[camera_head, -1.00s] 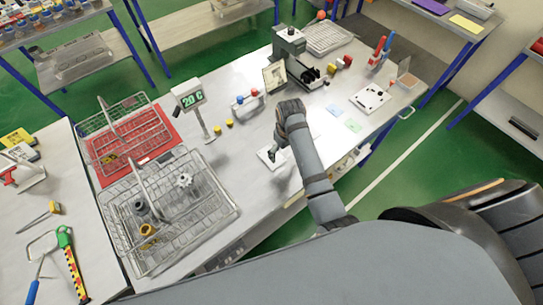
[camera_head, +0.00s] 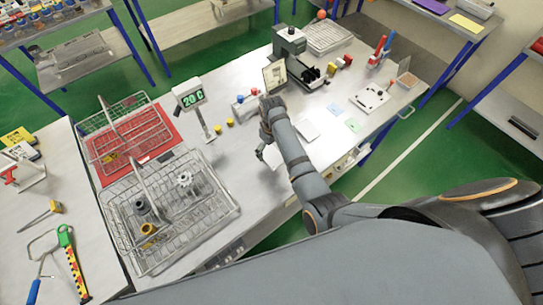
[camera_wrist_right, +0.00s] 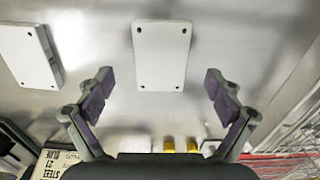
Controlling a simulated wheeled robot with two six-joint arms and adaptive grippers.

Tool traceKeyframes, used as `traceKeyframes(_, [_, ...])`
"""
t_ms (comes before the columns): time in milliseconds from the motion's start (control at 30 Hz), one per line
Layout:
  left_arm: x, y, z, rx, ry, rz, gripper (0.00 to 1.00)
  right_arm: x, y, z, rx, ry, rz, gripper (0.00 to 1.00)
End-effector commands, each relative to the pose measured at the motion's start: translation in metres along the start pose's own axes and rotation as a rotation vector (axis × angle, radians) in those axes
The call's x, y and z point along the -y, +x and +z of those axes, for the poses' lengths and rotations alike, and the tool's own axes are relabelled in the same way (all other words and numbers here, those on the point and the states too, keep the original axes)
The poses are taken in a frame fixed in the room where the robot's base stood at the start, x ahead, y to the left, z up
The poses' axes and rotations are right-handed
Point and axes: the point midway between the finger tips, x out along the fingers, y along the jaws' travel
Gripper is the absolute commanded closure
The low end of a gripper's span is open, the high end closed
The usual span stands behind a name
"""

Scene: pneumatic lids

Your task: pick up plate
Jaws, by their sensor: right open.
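A white rectangular plate (camera_wrist_right: 160,56) with small dark holes near its corners lies flat on the table, centred in the right wrist view. A second white plate (camera_wrist_right: 29,55) lies to its left; it shows in the head view (camera_head: 307,131) just right of my arm. My right gripper (camera_wrist_right: 160,88) is open and empty, its two fingers apart on either side of the near end of the middle plate, not touching it. In the head view my right gripper (camera_head: 263,151) is over the table's middle, and with the arm it hides most of that plate. My left gripper is not in view.
Two wire baskets (camera_head: 205,213) stand left of my right gripper, one on a red mat (camera_head: 165,137). A temperature display (camera_head: 190,98), yellow cylinders (camera_head: 217,129) and a dark machine (camera_head: 290,45) stand further back. Bare table lies between the baskets and the gripper.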

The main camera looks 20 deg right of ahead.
Motion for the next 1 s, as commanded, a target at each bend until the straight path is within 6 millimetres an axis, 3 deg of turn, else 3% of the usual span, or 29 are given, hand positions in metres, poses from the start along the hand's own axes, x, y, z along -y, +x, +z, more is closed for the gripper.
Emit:
traceKeyframes(200, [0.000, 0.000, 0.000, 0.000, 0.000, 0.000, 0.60, 0.002, 0.033, 0.001, 0.001, 0.000, -0.001, 0.08])
traceKeyframes(467, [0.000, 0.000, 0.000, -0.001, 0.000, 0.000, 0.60, 0.002, 0.036, 0.001, 0.000, 0.001, 0.000, 0.09])
traceKeyframes(900, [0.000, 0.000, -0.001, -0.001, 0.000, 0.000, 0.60, 0.002, 0.035, 0.001, 0.000, 0.000, 0.000, 0.69])
traceKeyframes(1000, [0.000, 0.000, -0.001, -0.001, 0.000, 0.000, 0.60, 0.002, 0.035, 0.000, -0.002, 0.000, 0.000, 0.78])
